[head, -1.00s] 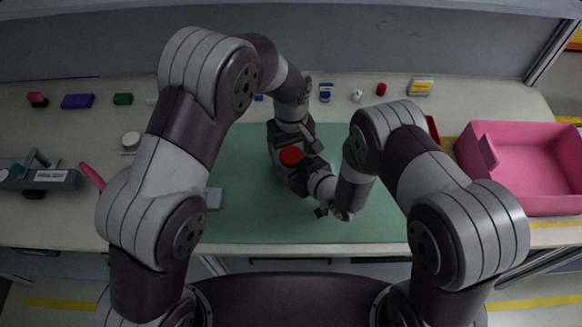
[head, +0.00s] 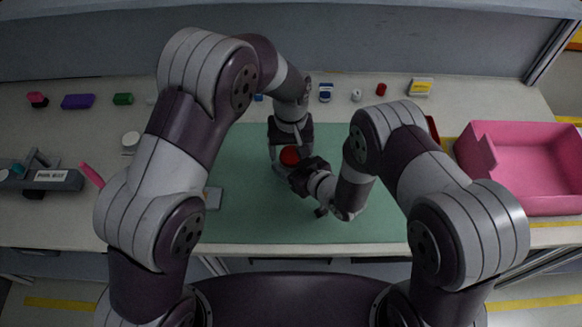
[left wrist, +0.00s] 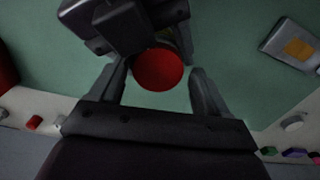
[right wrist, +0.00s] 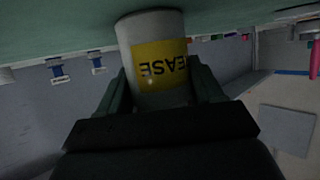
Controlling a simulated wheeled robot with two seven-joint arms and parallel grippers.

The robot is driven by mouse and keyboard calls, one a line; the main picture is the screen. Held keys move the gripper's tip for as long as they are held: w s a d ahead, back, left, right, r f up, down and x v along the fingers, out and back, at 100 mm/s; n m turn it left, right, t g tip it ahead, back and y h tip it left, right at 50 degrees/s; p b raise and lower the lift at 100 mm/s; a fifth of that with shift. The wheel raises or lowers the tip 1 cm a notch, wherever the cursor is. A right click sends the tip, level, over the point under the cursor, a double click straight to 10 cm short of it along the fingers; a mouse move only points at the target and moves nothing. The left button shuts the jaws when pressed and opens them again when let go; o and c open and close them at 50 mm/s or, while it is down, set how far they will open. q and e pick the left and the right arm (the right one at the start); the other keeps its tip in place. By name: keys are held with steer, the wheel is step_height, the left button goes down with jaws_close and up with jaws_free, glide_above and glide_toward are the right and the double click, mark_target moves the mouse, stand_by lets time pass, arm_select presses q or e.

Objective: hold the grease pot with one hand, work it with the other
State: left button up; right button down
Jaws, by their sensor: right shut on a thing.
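The grease pot is a white cylinder with a yellow label (right wrist: 160,65) in the right wrist view, with its base at the green mat. Its red lid (head: 290,155) faces up in the head view and also shows in the left wrist view (left wrist: 158,70). My right gripper (head: 306,177) is shut on the pot's body from the side, with one finger on each side of the label. My left gripper (head: 288,142) points down over the lid. Its fingers stand apart on either side of the lid, with visible gaps. Most of the pot is hidden in the head view.
The green mat (head: 250,225) is mostly clear around the pot. A grey plate with an orange patch (head: 213,197) lies left on it. A pink bin (head: 520,204) stands at the right. Several small coloured items line the back. A grey fixture (head: 50,180) sits at the left.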

arm_select(q)
steer(key=shift+r, duration=2.3)
steer(key=o, duration=0.3)
arm_select(e)
steer(key=shift+c, duration=0.4)
jaws_free()
arm_select(q)
steer(key=shift+f, duration=0.15)
arm_select(e)
steer(key=v, duration=1.2)
steer(key=shift+s+d+r, duration=0.15)
steer(key=shift+s+r, duration=0.05)
steer(key=shift+s, duration=0.05)
